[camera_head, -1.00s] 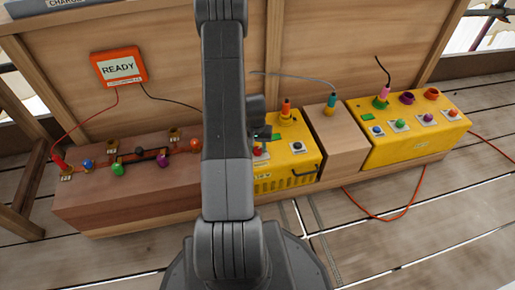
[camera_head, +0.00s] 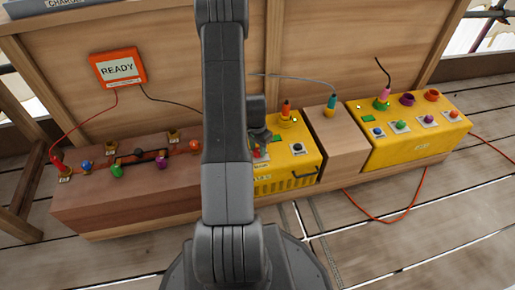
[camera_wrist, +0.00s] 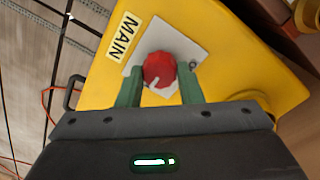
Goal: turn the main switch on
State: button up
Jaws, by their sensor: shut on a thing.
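The main switch is a red knob (camera_wrist: 159,69) with a white pointer mark. It sits on a white plate on the yellow box, beside the label MAIN (camera_wrist: 125,36). In the wrist view, the two green fingers of my gripper (camera_wrist: 158,84) stand on either side of the knob and are shut on it. In the head view the red knob (camera_head: 256,153) shows just right of my arm. My gripper (camera_head: 262,146) is above it and mostly hidden by my arm.
The yellow box (camera_head: 305,160) also carries a black button (camera_head: 298,148) and an orange plug (camera_head: 286,108). A wooden block (camera_head: 332,135) and a second yellow box (camera_head: 420,145) stand to the right. A wooden box (camera_head: 130,195) and a READY sign (camera_head: 118,69) are at left.

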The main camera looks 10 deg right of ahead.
aim_at(256, 149)
dwell(0.3)
jog(key=o, duration=1)
jog(key=shift+r, duration=0.1)
jog(key=r+p, duration=0.1)
jog(key=r, duration=0.3)
jog(key=r+p, duration=0.2)
jog(key=r, duration=0.3)
jog(key=r+p, duration=0.2)
jog(key=r, duration=0.2)
jog(key=shift+w+a+r, duration=0.2)
jog(key=shift+w+r, duration=0.1)
jog(key=shift+r, duration=0.05)
jog(key=shift+f, duration=0.1)
jog(key=f+b, duration=0.1)
jog(key=f, duration=0.3)
jog(key=f+b, duration=0.2)
jog(key=f, duration=0.3)
jog(key=f+b, duration=0.2)
jog(key=f, duration=0.2)
jog(key=shift+s+d+f, duration=0.2)
jog(key=shift+s+f, duration=0.1)
jog(key=shift+f, duration=0.05)
jog(key=shift+r, duration=0.1)
